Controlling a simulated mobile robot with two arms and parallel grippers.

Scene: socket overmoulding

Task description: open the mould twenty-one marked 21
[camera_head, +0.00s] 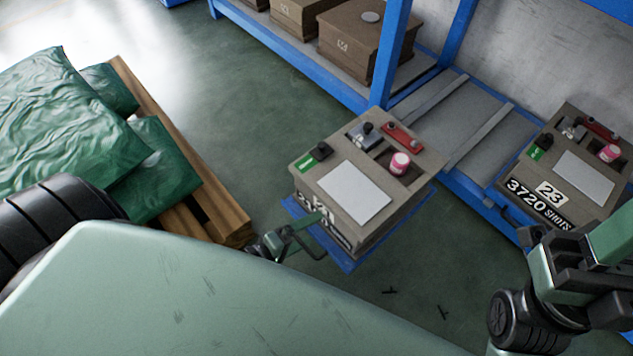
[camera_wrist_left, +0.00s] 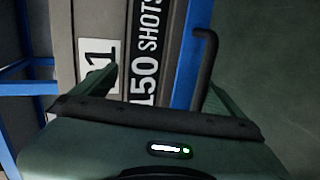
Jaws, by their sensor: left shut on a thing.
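Mould twenty-one (camera_head: 405,212) is a grey-brown block on a blue base, in the middle of the head view. Its front label ends in 21, partly covered by my gripper; the left wrist view shows a "1" plate (camera_wrist_left: 97,62) and "150 SHOTS" lettering. Its top looks level and closed. A dark bent handle (camera_wrist_left: 205,65) stands out from its front. My left gripper (camera_head: 290,236) is at the front, shut on this handle; the exact contact is hard to see. My right gripper (camera_head: 560,262) is at the lower right, away from mould twenty-one; its fingertips are unclear.
Mould 23 (camera_head: 582,182), marked "3720 SHOTS", stands at the right. A blue rack (camera_head: 392,60) with brown boxes (camera_head: 368,48) is behind. Green sacks (camera_head: 70,120) lie on a wooden pallet (camera_head: 190,155) at left. Small dark bits (camera_head: 390,291) lie on the floor in front.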

